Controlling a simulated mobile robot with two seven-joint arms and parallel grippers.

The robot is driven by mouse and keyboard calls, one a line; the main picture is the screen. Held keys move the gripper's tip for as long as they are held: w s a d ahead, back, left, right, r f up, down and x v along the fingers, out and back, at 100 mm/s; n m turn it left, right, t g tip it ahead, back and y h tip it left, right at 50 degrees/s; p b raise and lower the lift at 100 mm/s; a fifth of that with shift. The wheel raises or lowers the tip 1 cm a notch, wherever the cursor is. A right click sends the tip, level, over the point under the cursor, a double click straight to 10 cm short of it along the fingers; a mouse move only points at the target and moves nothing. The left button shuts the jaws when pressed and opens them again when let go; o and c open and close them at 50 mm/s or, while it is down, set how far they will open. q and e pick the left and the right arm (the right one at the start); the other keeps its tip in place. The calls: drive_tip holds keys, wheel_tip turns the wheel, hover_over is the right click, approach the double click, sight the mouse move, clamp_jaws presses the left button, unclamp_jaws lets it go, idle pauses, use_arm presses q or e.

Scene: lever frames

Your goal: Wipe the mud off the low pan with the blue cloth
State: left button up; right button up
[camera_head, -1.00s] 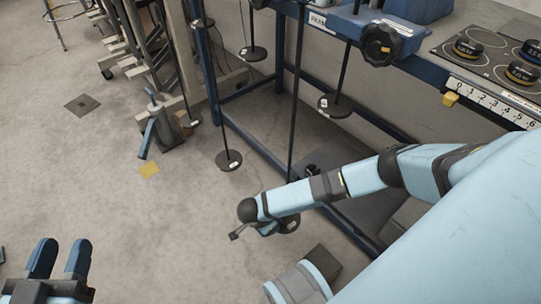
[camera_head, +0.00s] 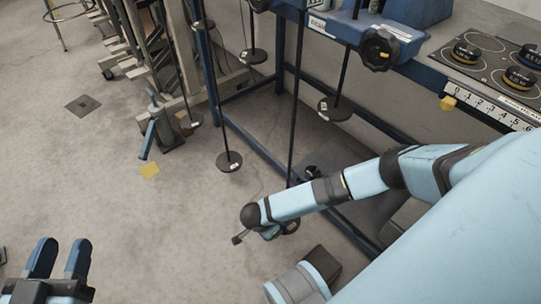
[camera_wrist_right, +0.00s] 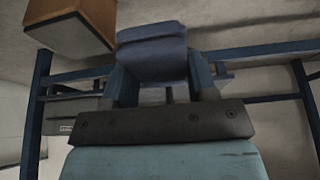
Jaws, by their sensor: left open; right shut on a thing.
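Several dark round pans hang on rods. One pan (camera_head: 229,161) hangs low near the middle; another pan (camera_head: 289,226) is partly hidden beside my right arm. I cannot make out mud on any pan or tell which is the low one. In the right wrist view, my right gripper (camera_wrist_right: 160,82) is shut on a folded dark blue cloth (camera_wrist_right: 152,48). In the head view the cloth cannot be made out. My left gripper (camera_head: 60,258) is open and empty at the lower left, over the floor, well away from the pans.
A blue-framed bench (camera_head: 390,128) with a black knob (camera_head: 380,48) and weights on a dark plate (camera_head: 467,49) stands at the right. A yellow patch (camera_head: 149,171) lies on the floor. A brown block (camera_wrist_right: 72,22) shows in the wrist view. The left floor is largely clear.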

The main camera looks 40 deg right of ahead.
drive_tip(key=shift+d+p+v, duration=0.15)
drive_tip(key=shift+p+v, duration=1.1)
drive_tip(key=shift+v, duration=0.3)
drive_tip(key=shift+d+p+v, duration=0.1)
drive_tip(key=shift+p+v, duration=1.1)
drive_tip(key=shift+v, duration=0.4)
drive_tip(key=shift+w, duration=0.1)
